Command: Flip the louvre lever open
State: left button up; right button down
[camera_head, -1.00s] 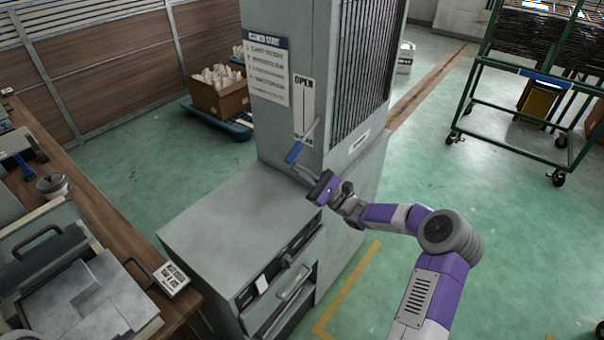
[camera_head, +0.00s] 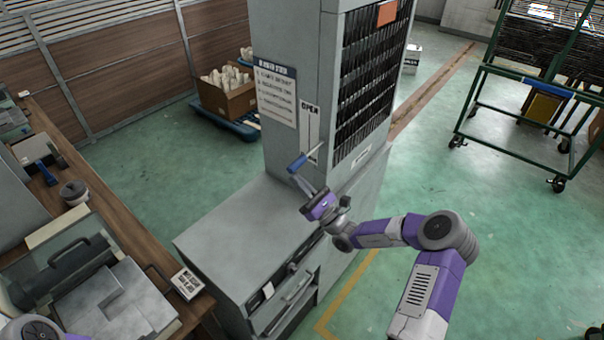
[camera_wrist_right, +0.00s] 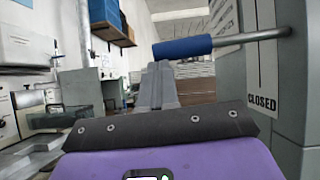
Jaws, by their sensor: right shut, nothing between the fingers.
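The louvre lever (camera_head: 297,163) has a blue grip on a thin grey rod, on the side of the tall grey cabinet (camera_head: 300,60). It sticks out towards the left, slightly downward in the head view, beside a plate (camera_head: 309,125) marked OPEN at the top. The louvre (camera_head: 365,90) shows dark slats with a crossed pattern. My right gripper (camera_head: 303,184) is shut and empty just below the blue grip. In the right wrist view its closed fingers (camera_wrist_right: 158,82) end right under the blue grip (camera_wrist_right: 183,47); whether they touch is unclear. My left gripper is out of view.
A grey lower cabinet (camera_head: 235,235) with handles stands in front of the tall one. A cluttered bench (camera_head: 150,275) is at left. A carton (camera_head: 228,97) sits on a blue pallet behind. A green trolley (camera_head: 500,110) stands right; green floor between is clear.

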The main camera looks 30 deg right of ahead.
notch_tip(320, 180, up, 9)
jog(key=m+t+h+p, duration=0.1)
jog(key=m+h+p, duration=0.7)
jog(key=m+p, duration=0.3)
jog(key=p, duration=0.3)
jog(key=shift+f+t+p, duration=0.15)
jog(key=shift+t+p, duration=0.15)
jog(key=shift+p, duration=0.1)
jog(key=w+a+f+b+v, duration=0.1)
jog(key=f+b+v, duration=0.1)
jog(key=v, duration=1.1)
jog(key=shift+a+f+b, duration=0.25)
jog(key=shift+a+b, duration=0.1)
jog(key=shift+b, duration=0.1)
